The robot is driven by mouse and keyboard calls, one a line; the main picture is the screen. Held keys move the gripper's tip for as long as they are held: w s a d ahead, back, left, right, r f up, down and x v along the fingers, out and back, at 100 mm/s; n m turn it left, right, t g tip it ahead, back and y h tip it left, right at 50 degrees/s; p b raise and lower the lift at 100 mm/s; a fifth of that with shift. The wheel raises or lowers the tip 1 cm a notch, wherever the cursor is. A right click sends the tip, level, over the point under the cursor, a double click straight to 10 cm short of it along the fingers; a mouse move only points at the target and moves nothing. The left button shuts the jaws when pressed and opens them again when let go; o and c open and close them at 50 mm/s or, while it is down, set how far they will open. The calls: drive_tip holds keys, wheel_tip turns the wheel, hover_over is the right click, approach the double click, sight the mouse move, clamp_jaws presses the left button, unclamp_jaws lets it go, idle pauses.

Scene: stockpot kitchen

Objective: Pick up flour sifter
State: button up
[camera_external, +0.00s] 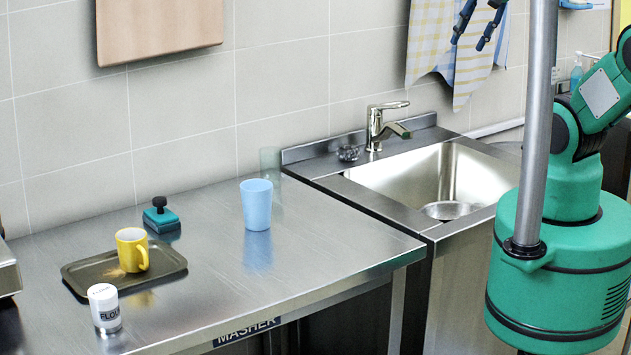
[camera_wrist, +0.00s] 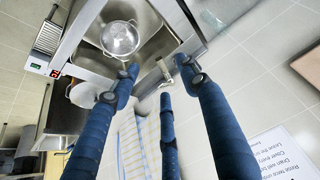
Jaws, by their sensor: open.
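The flour sifter (camera_external: 104,308) is a small white container with dark "FLOUR" lettering. It stands upright on the steel counter at the lower left of the external view, just in front of the dark tray. I cannot make it out in the wrist view. My gripper (camera_external: 468,42) is at the top of the external view, high in front of the hanging cloths and far to the right of the sifter. Its blue fingers also show in the wrist view (camera_wrist: 157,74), spread apart with nothing between them.
The dark tray (camera_external: 75,272) holds a yellow mug (camera_external: 132,250). A teal block with a black knob (camera_external: 160,216) and a blue cup (camera_external: 257,204) stand behind. The sink (camera_external: 400,172) has a faucet (camera_external: 378,128) and a metal strainer (camera_wrist: 120,38). The counter's front middle is clear.

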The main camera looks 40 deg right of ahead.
drive_tip(key=o, duration=0.5)
